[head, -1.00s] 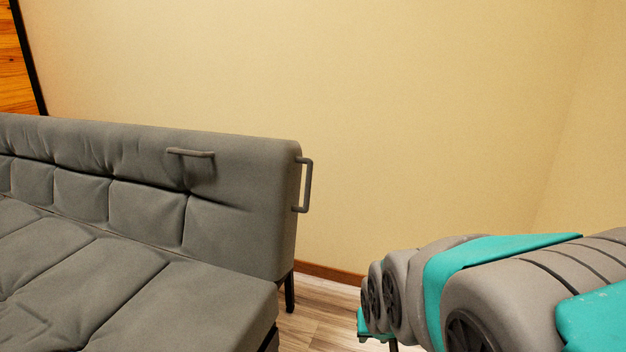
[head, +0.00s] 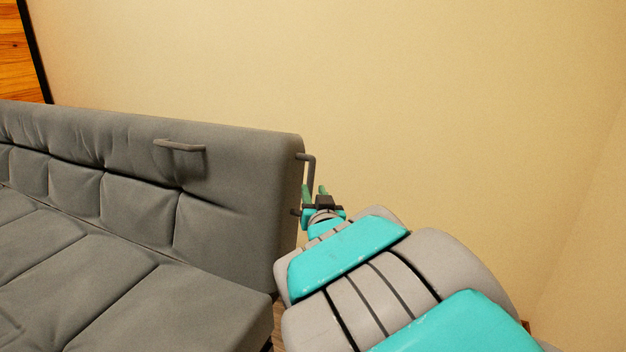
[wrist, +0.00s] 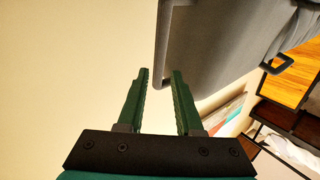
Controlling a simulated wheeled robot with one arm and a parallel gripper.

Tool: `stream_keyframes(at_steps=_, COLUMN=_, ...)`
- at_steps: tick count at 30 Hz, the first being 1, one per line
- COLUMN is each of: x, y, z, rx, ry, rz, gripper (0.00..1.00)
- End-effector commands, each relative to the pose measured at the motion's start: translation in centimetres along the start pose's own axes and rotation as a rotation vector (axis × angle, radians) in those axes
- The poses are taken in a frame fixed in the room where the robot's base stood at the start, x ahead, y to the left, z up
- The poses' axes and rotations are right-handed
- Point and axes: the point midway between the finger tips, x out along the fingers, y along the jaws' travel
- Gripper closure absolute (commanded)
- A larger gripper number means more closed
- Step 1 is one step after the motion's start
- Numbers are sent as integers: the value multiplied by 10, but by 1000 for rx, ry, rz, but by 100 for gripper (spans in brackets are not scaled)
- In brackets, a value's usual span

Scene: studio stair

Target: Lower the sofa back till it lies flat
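The grey sofa back (head: 235,180) stands upright behind the seat (head: 160,310) in the head view. A handle (head: 180,146) is on its front face and another (head: 308,158) on its right end. My gripper (head: 316,191) is at the end handle, and partly covers its lower part. In the wrist view, my gripper (wrist: 160,71) is open, with its green fingers apart. The end handle's bar (wrist: 163,40) appears in line with the gap between the fingertips; I cannot tell whether it is inside the gap. The front handle (wrist: 278,63) shows at the upper right.
A plain beige wall (head: 430,100) stands behind and to the right of the sofa. Orange wood (head: 14,55) with a dark edge shows at the far left. The wrist view shows wooden shelving (wrist: 285,115) at the right.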

Motion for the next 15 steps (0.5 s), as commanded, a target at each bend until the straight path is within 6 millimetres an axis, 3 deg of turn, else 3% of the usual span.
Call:
stream_keyframes(at_steps=9, x=43, y=1, z=0, rx=-1, ry=-1, rz=0, gripper=66)
stream_keyframes(at_steps=15, x=62, y=2, z=1, rx=-1, ry=-4, rz=2, gripper=66)
